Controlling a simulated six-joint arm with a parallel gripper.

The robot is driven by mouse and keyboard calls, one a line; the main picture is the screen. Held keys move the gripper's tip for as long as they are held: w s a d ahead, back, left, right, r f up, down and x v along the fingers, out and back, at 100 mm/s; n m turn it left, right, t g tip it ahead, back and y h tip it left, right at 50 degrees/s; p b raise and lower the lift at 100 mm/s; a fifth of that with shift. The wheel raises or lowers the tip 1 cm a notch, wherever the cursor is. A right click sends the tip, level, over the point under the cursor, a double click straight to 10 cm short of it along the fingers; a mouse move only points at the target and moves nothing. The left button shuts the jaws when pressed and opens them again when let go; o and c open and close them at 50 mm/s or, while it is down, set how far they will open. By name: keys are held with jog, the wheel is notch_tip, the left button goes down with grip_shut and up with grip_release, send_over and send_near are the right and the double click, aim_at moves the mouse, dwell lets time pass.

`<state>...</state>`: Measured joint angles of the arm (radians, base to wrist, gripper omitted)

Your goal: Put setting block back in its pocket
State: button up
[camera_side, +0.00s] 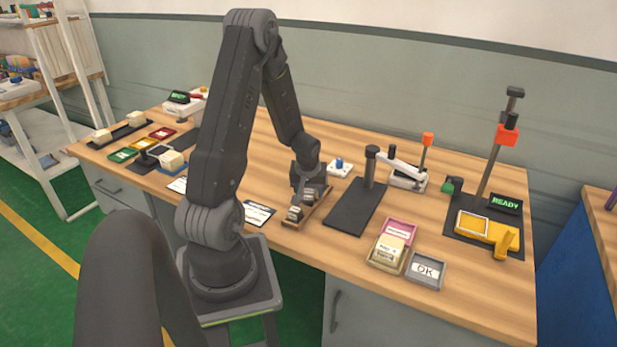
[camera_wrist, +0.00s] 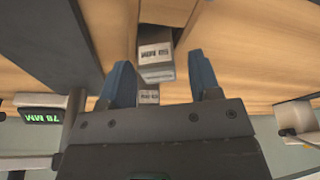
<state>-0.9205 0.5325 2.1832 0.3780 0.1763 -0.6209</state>
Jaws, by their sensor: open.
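A wooden rack (camera_side: 312,212) lies near the front middle of the bench with grey setting blocks in it. One labelled block (camera_side: 295,213) shows at its front end. My gripper (camera_side: 306,194) is low over the rack and hides part of it. In the wrist view my gripper (camera_wrist: 160,62) has its two blue-grey fingers spread wide. A grey block with a white MM label (camera_wrist: 155,50) shows between them, apart from both fingers. Another labelled block (camera_wrist: 148,97) is partly hidden by the gripper body. I cannot tell how deep each block sits in its pocket.
A dark plate with a post (camera_side: 357,205) stands right of the rack. Pink, cream (camera_side: 389,248) and grey OK (camera_side: 426,270) trays lie at front right. A tall stand with a yellow fixture (camera_side: 488,228) is far right. A white card (camera_side: 258,213) lies left of the rack.

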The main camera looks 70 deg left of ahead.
jog(key=v, duration=1.2)
jog(key=w+d+r+m+t, duration=0.1)
jog(key=w+d+r+m, duration=0.2)
jog(key=d+r, duration=0.3)
jog(key=s+d+r+m+t+h, duration=0.1)
jog(key=s+d+r+m, duration=0.1)
jog(key=d, duration=0.6)
jog(key=s+d+r+m+t+h, duration=0.1)
jog(key=s+d+r+m, duration=0.1)
jog(key=d+r+m, duration=0.2)
jog(key=s+d+r+m+t, duration=0.1)
jog(key=d+m, duration=0.3)
jog(key=d, duration=0.7)
jog(key=shift+s+d+r+h, duration=0.3)
jog(key=shift+s+r+h, duration=0.1)
jog(key=shift+s+r, duration=0.5)
